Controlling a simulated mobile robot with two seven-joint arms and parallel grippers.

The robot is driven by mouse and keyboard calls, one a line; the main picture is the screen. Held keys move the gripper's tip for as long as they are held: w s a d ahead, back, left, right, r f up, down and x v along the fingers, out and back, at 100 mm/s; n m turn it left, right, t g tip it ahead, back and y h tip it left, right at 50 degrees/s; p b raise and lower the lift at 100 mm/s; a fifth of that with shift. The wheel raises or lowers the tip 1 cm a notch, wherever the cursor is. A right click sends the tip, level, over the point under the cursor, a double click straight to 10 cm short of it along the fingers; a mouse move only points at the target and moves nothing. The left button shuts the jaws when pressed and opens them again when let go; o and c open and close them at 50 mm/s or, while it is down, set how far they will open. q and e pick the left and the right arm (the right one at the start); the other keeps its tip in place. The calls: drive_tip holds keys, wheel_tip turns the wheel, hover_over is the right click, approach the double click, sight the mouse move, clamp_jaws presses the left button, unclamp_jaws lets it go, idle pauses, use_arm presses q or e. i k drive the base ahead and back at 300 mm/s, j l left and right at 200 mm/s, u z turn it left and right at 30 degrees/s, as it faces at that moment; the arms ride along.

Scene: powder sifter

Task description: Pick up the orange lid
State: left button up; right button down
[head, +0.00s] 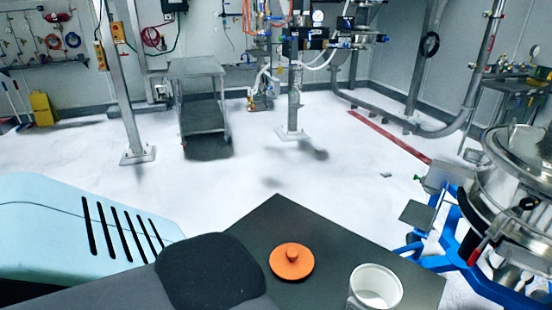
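The orange lid (292,262) is a round disc with a small raised knob at its centre. It lies flat, knob up, on a dark grey flat top (275,222) in front of me, and nothing touches it. A white open container (375,289) stands to its right, nearer to me, cut off by the bottom edge of the head view. Neither of my grippers shows in the head view.
A metal sifter machine (520,185) on a blue frame (468,262) stands close at the right. A grey cart (200,100) and a metal post (295,90) with fittings stand farther back. The pale floor (250,165) between is mostly clear.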

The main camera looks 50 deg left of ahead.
sight(290, 261)
drive_tip(key=k+j, duration=0.1)
drive_tip(key=j, duration=0.25)
drive_tip(key=k+j, duration=0.15)
drive_tip(key=j, duration=0.25)
drive_tip(key=k+j, duration=0.1)
drive_tip(key=j, duration=0.25)
drive_tip(key=k+j, duration=0.15)
drive_tip(key=j, duration=0.25)
